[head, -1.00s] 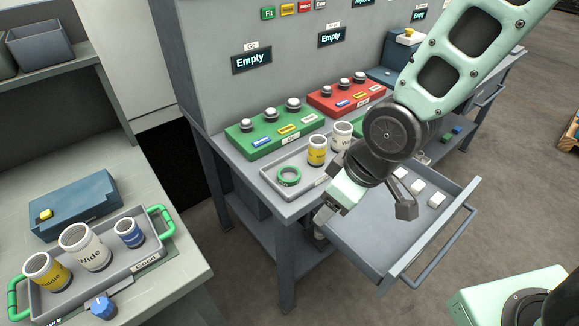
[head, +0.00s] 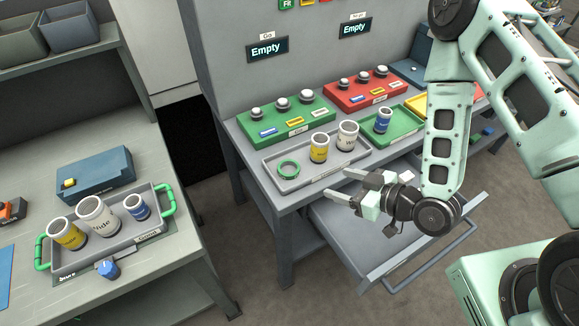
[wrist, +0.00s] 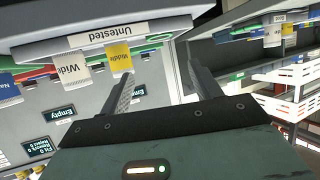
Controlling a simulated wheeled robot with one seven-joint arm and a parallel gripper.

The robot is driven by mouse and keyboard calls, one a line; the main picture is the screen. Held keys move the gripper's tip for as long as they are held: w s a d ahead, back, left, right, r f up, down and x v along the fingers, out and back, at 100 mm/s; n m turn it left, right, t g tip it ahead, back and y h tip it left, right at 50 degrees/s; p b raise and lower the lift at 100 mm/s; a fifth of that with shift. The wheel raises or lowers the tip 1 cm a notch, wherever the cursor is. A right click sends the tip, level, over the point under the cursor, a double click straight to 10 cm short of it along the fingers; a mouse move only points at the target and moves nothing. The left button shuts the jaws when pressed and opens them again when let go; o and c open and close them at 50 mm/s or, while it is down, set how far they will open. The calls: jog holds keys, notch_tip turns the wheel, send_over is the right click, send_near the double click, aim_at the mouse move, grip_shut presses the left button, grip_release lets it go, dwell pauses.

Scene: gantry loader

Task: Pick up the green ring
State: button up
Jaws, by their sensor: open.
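The green ring (head: 288,169) lies flat at the left end of a grey tray (head: 272,162) on the workbench, left of a yellow-labelled cup (head: 319,147). My gripper (head: 348,185) is open and empty, in front of the tray and to the right of the ring, over the open drawer. Its fingers point left in the head view. In the wrist view, my gripper (wrist: 158,80) has its two fingers spread with nothing between them. A sliver of green (wrist: 158,38) at the tray marked Untested may be the ring, but I cannot be sure.
A white-labelled cup (head: 347,136) shares the ring's tray. A green tray (head: 402,130) with a blue-labelled cup (head: 384,120) stands to its right. The open drawer (head: 345,250) juts out below my gripper. Another tray (head: 120,243) with cups stands on the left bench.

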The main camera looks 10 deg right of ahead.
jog(key=b, duration=0.9)
send_near(282, 165)
jog(key=s+d, duration=0.2)
jog(key=w+a+b, duration=0.1)
jog(key=b, duration=0.6)
jog(key=shift+f+b, duration=0.1)
jog(key=shift+b, duration=0.2)
jog(key=shift+r+p+x, duration=0.25)
jog(key=shift+p+x, duration=0.35)
jog(key=shift+x, duration=0.5)
jog(key=shift+p+x, duration=0.65)
jog(key=shift+x, duration=2.05)
jog(key=c, duration=0.7)
